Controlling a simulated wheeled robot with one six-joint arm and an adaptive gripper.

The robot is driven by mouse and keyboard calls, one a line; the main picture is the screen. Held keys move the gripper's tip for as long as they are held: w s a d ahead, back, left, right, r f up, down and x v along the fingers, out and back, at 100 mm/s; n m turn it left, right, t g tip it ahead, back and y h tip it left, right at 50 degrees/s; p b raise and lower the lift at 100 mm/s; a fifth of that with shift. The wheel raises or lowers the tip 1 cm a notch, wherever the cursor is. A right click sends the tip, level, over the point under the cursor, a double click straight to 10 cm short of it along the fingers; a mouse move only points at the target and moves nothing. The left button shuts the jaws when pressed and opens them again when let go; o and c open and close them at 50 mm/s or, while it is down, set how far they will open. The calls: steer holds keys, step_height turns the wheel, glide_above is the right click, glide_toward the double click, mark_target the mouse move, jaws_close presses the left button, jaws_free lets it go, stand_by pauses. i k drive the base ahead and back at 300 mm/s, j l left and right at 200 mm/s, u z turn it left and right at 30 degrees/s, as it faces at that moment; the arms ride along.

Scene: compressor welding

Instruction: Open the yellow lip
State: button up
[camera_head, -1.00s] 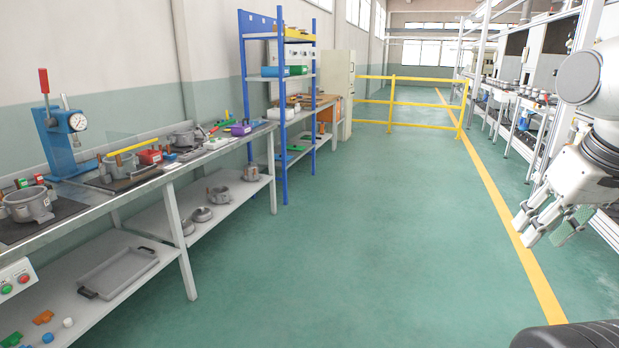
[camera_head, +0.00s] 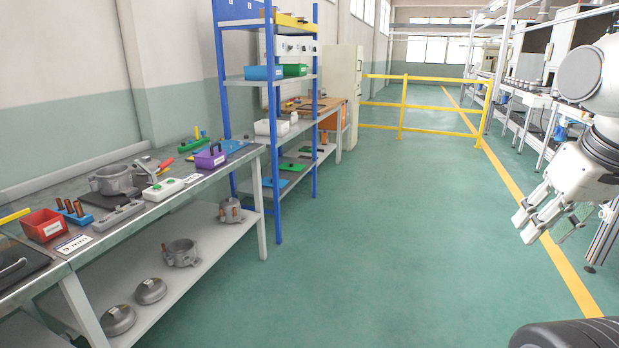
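Nothing in view is clearly a yellow lip. The end of a yellow bar (camera_head: 14,216) shows at the left edge, on the metal bench beside a red bin (camera_head: 43,225). Most of that bar is out of view. A yellow bin (camera_head: 290,20) sits on the top shelf of the blue rack. My gripper (camera_head: 546,222) hangs at the right over the floor, far from the bench. Its fingers are spread apart with nothing between them.
The metal bench (camera_head: 150,215) runs along the left wall, with a grey compressor housing (camera_head: 117,181) and a green-button box (camera_head: 163,189) on it. A blue rack (camera_head: 221,90) stands beyond. A yellow railing (camera_head: 430,107) crosses the back. The green floor ahead is clear.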

mark_target(280, 18)
steer(key=i, duration=1.8)
steer(key=i+u, duration=0.1)
steer(key=i, duration=0.8)
steer(key=i+l, duration=0.15)
steer(key=i, duration=0.7)
steer(key=i+l, duration=0.1)
steer(key=i, duration=0.8)
steer(key=i+u, duration=0.25)
steer(key=u, duration=0.15)
